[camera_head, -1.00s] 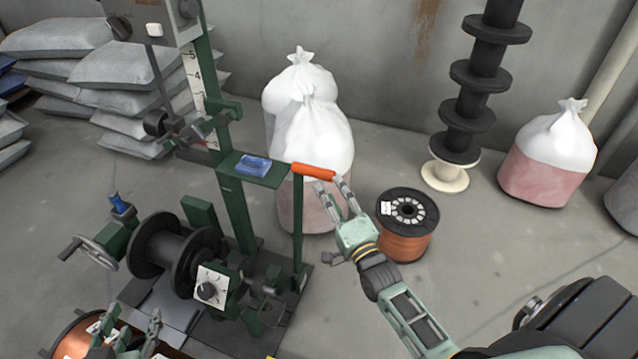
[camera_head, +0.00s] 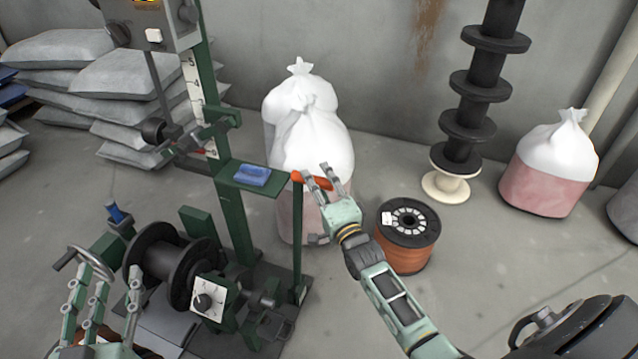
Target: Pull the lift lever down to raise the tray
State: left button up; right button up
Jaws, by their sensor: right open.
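The lift lever has an orange handle (camera_head: 312,181) at the top of a green post, right of the spooling machine. My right gripper (camera_head: 318,174) is at the handle with its fingers apart, and they partly cover it. I cannot tell whether the fingers touch it. My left gripper (camera_head: 102,285) is at the lower left, in front of the machine, with its fingers spread and nothing seen between them. A small green shelf (camera_head: 232,178) on the machine's upright carries a blue piece (camera_head: 251,175). The machine's black spool (camera_head: 165,262) sits low; which part is the tray I cannot tell.
A copper wire spool (camera_head: 405,254) stands on the floor right of the lever, close to my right arm. White-topped sacks (camera_head: 312,140) stand behind the lever. A stack of black spools (camera_head: 470,120) and another sack (camera_head: 548,165) stand further right. Grey bags (camera_head: 85,75) are piled at the back left.

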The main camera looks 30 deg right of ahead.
grip_shut()
dwell(0.5)
